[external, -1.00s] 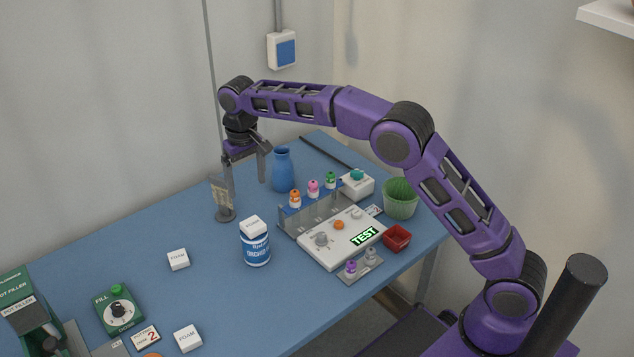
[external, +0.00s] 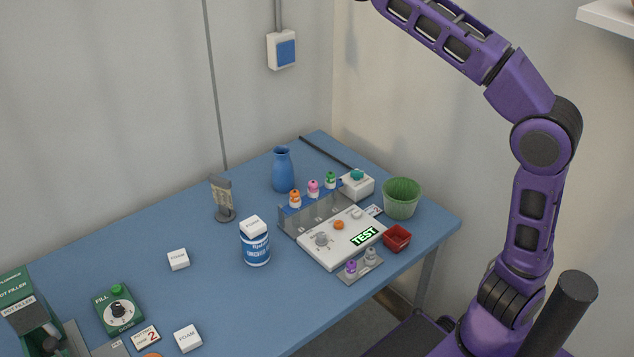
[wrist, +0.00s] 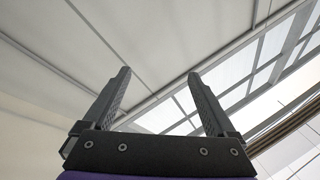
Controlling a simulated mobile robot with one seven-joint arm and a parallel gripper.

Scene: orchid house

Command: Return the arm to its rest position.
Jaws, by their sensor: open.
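My gripper (wrist: 162,95) shows in the wrist view with its two dark fingers spread wide apart and nothing between them. The wrist view looks up at a pale ceiling and window panes. In the external view my purple arm (external: 540,150) rises from its base at the lower right and reaches up and left past the top edge. My gripper is out of that picture, with the arm clear above the table.
A wall box (external: 282,50) hangs behind. A shelf (external: 608,16) juts out at upper right.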

